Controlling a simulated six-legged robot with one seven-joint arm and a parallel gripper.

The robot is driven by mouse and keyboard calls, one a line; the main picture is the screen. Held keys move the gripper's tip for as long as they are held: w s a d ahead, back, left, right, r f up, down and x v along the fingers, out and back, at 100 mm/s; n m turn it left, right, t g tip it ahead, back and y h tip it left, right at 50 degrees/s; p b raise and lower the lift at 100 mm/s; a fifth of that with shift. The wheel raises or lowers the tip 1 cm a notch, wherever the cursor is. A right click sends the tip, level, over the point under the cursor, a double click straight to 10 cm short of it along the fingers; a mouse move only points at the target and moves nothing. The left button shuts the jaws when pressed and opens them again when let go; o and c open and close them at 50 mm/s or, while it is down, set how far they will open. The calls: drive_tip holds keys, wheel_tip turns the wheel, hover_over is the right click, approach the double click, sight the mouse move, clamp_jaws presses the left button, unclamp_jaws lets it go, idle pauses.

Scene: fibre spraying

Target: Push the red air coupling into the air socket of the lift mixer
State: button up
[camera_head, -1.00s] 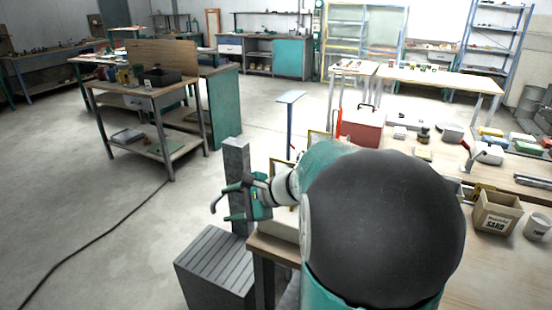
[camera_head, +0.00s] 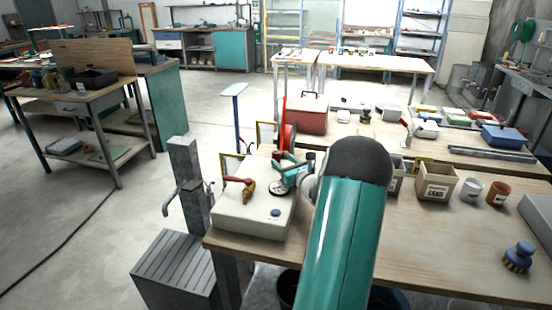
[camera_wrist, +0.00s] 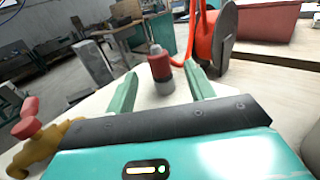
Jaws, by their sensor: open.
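The red air coupling (camera_wrist: 160,66) stands upright in the wrist view, red with a grey upper end and a grey round base. It is between and slightly beyond the fingertips of my gripper (camera_wrist: 160,80), with a gap on either side. In the head view my gripper (camera_head: 287,172) is over the back right of a white box (camera_head: 240,222); its fingers are open. A brass fitting with a red handle (camera_head: 246,190) sits on this box and shows at the lower left of the wrist view (camera_wrist: 38,140). I cannot make out the lift mixer or its air socket.
A red and black reel (camera_wrist: 222,38) stands close behind the right finger. A red toolbox (camera_head: 307,114) is farther back on the bench. Grey post (camera_head: 185,165) and slatted grey block (camera_head: 178,270) stand left of the bench. Boxes and pots (camera_head: 437,183) are to the right.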

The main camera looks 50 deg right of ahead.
sight(274, 153)
drive_tip(key=x, duration=0.7)
drive_tip(key=shift+w, duration=0.25)
drive_tip(key=c, duration=1.1)
